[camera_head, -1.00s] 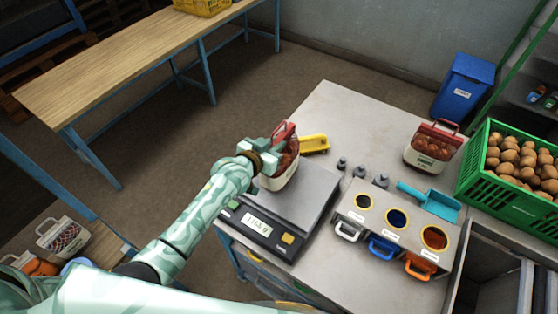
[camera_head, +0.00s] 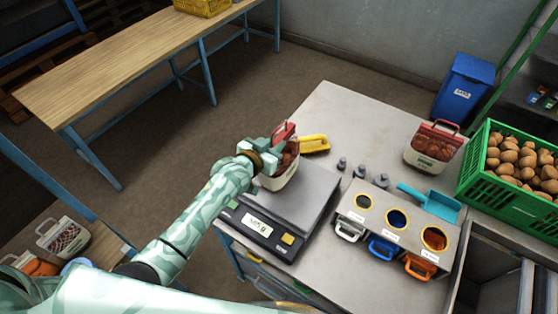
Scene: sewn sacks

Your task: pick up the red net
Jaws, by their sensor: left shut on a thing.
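A red net (camera_head: 283,174) with a white label band stands upright on or just above the platform of the scale (camera_head: 312,190); I cannot tell whether it touches. My left gripper (camera_head: 276,145) is shut on its red top, and the fingers and wrist hide part of the net. A second red net (camera_head: 432,148) with a white band and a raised handle stands apart at the back right of the table. My right gripper is not in view.
A yellow tool (camera_head: 314,144) and several small grey weights (camera_head: 359,171) lie behind the scale. A holder with three round openings (camera_head: 396,226), a teal scoop (camera_head: 432,203) and a green crate (camera_head: 510,192) of brown produce stand to the right. The back of the metal table is clear.

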